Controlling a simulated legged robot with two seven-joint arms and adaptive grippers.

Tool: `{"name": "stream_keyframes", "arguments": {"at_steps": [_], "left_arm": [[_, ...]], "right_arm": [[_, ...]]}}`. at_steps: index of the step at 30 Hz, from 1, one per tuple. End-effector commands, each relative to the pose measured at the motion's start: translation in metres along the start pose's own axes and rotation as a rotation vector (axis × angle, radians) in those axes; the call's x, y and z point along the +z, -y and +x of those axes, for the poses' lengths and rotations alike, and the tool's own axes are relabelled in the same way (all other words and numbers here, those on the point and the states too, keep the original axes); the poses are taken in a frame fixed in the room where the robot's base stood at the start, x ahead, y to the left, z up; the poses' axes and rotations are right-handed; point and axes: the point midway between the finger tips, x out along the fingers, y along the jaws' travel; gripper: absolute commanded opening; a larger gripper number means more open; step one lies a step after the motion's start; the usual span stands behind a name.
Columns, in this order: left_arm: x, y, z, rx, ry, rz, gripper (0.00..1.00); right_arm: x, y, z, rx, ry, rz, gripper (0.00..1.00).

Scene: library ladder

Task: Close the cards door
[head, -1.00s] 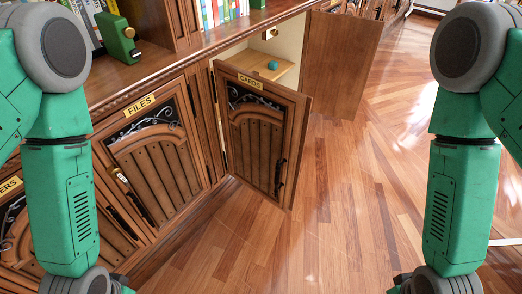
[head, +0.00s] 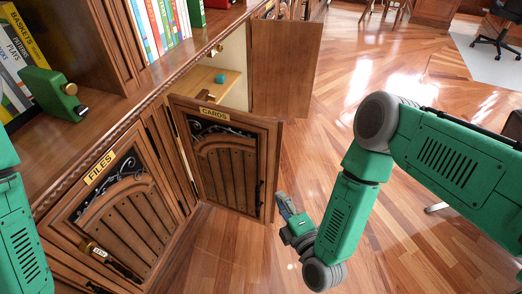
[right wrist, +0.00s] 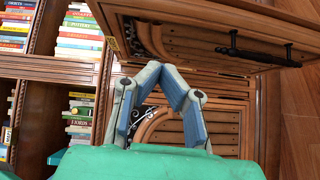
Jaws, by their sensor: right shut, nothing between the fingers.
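The cards door (head: 232,172) is a carved wooden door with a yellow CARDS label (head: 214,113), standing open from its cabinet. Its dark handle (head: 258,198) is near the free edge. My right gripper (head: 281,198) is shut and empty, just right of the door's free edge in the head view. In the right wrist view, its blue fingertips (right wrist: 166,70) meet in front of the wooden doors, and the handle (right wrist: 255,50) of a door shows beyond. I cannot tell whether they touch. The left gripper is out of view; only my left arm shows.
A teal ball (head: 220,78) sits on the shelf inside the open cabinet. The closed FILES door (head: 117,215) is to the left. Another open door (head: 285,65) stands behind. Books (head: 160,22) line the shelves above.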

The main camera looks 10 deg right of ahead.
Motion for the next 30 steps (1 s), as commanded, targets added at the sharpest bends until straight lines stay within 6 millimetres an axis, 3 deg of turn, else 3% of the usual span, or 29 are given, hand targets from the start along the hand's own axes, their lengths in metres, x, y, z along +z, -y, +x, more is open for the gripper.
{"name": "stream_keyframes", "arguments": {"at_steps": [7,21,30], "left_arm": [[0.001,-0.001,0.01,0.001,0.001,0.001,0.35],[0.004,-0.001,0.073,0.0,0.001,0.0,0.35],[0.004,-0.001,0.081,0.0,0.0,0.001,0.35]], "right_arm": [[-0.005,-0.004,0.006,0.043,0.015,-0.058,0.0],[-0.002,-0.004,0.03,0.047,0.017,-0.066,0.0],[0.001,-0.01,0.098,0.046,0.023,-0.059,0.0]]}}
